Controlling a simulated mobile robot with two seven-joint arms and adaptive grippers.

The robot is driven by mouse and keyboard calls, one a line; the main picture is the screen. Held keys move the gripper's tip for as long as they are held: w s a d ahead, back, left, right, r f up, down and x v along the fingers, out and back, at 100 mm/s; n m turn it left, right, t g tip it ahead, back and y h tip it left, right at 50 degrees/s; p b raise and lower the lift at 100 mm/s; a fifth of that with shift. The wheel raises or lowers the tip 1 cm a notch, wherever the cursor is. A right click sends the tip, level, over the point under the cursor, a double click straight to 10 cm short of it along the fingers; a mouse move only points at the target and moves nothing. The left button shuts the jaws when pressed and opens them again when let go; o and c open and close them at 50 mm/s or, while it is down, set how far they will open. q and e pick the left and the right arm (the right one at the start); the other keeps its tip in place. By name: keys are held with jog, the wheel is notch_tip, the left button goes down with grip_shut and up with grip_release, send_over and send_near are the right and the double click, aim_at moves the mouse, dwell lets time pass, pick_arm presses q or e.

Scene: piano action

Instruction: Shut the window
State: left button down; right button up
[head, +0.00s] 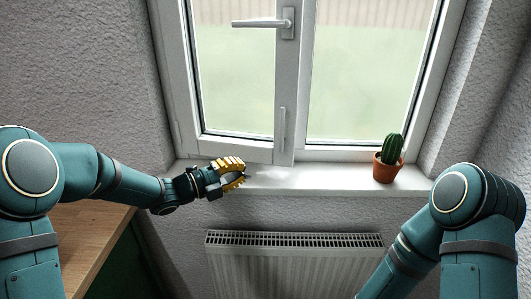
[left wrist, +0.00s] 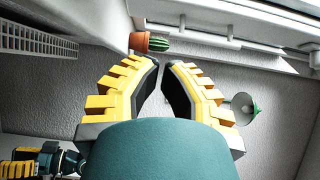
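The white window has two sashes. Its left sash (head: 262,151) sits slightly proud of the frame at its lower right corner and looks a little ajar. The white handle (head: 262,23) on that sash points left, level. A slim upright grip (head: 282,130) sits lower on the sash edge. My left gripper (head: 242,174) is just below the left sash, over the sill. In the left wrist view its yellow fingers (left wrist: 161,64) stand a narrow gap apart with nothing between them. My right gripper (left wrist: 20,168) shows only at the lower left of the left wrist view; its opening is unclear.
A cactus in a terracotta pot (head: 386,168) stands on the right of the sill (head: 320,178). A radiator (head: 295,265) hangs below. A wooden worktop (head: 88,240) is at the lower left. A green-shaded lamp (left wrist: 243,108) shows in the left wrist view. The middle of the sill is clear.

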aim_at(268, 144)
pick_arm(q)
jog(key=x, duration=0.3)
jog(key=w+x, duration=0.1)
jog(key=x, duration=0.3)
jog(key=a+x, duration=0.1)
jog(key=x, duration=0.2)
jog(key=shift+w+d, duration=0.3)
jog(key=shift+w, duration=0.3)
jog(key=shift+w+d, duration=0.1)
jog(key=shift+w, duration=0.5)
jog(key=shift+w+d, duration=0.1)
jog(key=shift+w, duration=0.15)
jog(key=shift+n+t+y, duration=0.6)
jog(key=shift+t, duration=0.2)
jog(key=w, duration=0.2)
jog(key=w+b, duration=0.1)
jog(key=w, duration=0.1)
jog(key=w+d+b, duration=0.1)
jog(key=w, duration=0.1)
jog(key=shift+f, duration=0.15)
jog(key=shift+r, duration=0.25)
jog(key=shift+a, duration=0.1)
